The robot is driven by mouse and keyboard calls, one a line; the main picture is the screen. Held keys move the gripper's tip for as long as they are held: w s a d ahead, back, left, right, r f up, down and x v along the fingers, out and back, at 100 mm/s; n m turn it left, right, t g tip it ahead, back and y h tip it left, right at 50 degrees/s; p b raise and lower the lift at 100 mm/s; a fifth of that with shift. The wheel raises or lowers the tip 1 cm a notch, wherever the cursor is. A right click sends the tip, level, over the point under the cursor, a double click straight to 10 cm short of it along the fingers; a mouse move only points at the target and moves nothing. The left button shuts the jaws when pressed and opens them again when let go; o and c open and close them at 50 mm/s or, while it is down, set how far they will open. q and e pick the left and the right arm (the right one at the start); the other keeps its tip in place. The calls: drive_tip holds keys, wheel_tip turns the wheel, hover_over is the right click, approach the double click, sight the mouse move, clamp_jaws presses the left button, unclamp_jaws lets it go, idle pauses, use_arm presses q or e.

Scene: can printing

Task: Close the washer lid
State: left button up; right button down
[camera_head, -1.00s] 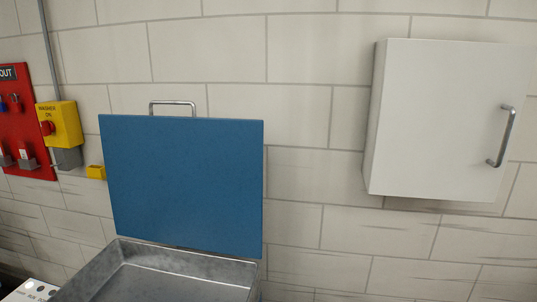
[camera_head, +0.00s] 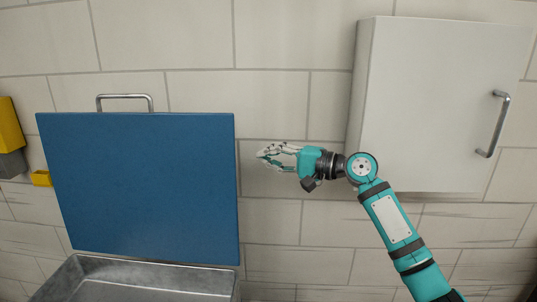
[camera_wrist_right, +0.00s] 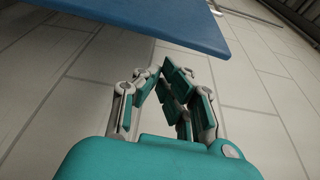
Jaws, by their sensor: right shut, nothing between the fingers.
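The blue washer lid (camera_head: 140,185) stands open and upright at the back of the grey metal washer basin (camera_head: 150,272) in the head view. A metal handle (camera_head: 124,97) sits on the lid's top edge. My right gripper (camera_head: 263,153) is to the right of the lid, pointing left, a little beyond its right edge. Its fingertips meet with nothing between them. In the right wrist view, my right gripper (camera_wrist_right: 165,70) is apart from the lid's blue edge (camera_wrist_right: 150,22) as far as I can tell. My left gripper is not in view.
A white wall cabinet (camera_head: 440,110) with a metal handle hangs at the right, behind my right arm. A yellow box (camera_head: 10,125) and a small yellow piece (camera_head: 41,178) are on the tiled wall at the left.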

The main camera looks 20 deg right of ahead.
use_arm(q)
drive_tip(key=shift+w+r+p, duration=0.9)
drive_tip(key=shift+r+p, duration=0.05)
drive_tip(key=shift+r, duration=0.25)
use_arm(e)
drive_tip(key=x, duration=0.7)
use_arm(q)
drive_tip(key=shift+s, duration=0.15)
use_arm(e)
drive_tip(key=shift+w, duration=0.1)
